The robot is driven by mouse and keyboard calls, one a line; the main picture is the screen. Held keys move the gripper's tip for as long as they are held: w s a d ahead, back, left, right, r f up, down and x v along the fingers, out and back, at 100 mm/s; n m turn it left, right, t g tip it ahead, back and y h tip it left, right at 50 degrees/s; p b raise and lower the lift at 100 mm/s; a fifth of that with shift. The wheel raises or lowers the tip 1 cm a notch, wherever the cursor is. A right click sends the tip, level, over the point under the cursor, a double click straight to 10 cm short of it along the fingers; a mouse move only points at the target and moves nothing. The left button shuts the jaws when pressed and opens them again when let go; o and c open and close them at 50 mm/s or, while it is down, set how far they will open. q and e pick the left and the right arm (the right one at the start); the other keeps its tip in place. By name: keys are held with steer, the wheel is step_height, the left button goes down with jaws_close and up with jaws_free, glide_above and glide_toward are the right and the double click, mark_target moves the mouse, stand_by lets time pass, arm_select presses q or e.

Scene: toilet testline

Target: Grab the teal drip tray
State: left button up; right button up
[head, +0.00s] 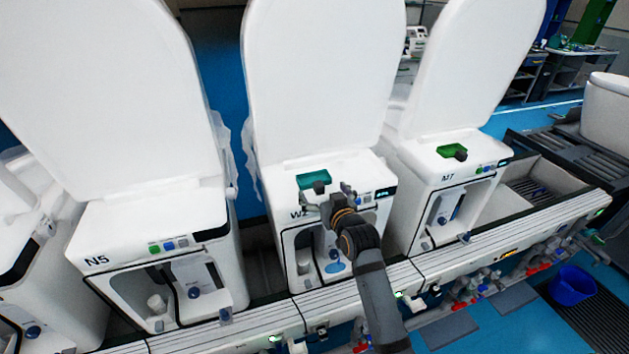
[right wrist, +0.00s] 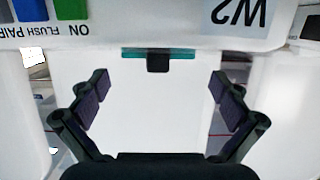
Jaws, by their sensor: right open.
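The teal drip tray (head: 314,179) sits on top of the middle white unit (head: 350,166), marked W2, with a dark handle at its front. In the right wrist view, only a thin teal edge of the tray (right wrist: 184,53) shows, with the dark handle below it, centred between the fingers. My right gripper (head: 324,199) is at the front of the W2 unit, just short of the tray. In its wrist view the right gripper (right wrist: 159,88) is open, with nothing between its fingers. My left gripper is not in view.
The N5 unit (head: 140,231) stands to the left and the M7 unit (head: 434,178) to the right, the latter with a green tray (head: 451,151). Tall raised white lids stand behind. A pale rail (head: 270,321) runs along the front. A blue bucket (head: 571,287) is at lower right.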

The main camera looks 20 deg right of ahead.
mark_target(317, 182)
steer(key=shift+w+f, duration=0.2)
steer(key=shift+w, duration=0.55)
steer(key=shift+w+p, duration=0.4)
steer(key=shift+w, duration=0.05)
steer(key=w, duration=0.2)
steer(key=w+f+p, duration=0.1)
steer(key=shift+w, duration=0.35)
steer(key=shift+w+f, duration=0.15)
steer(key=shift+w, duration=0.05)
steer(key=shift+s, duration=0.15)
steer(key=shift+c, duration=0.8)
steer(key=c, duration=0.7)
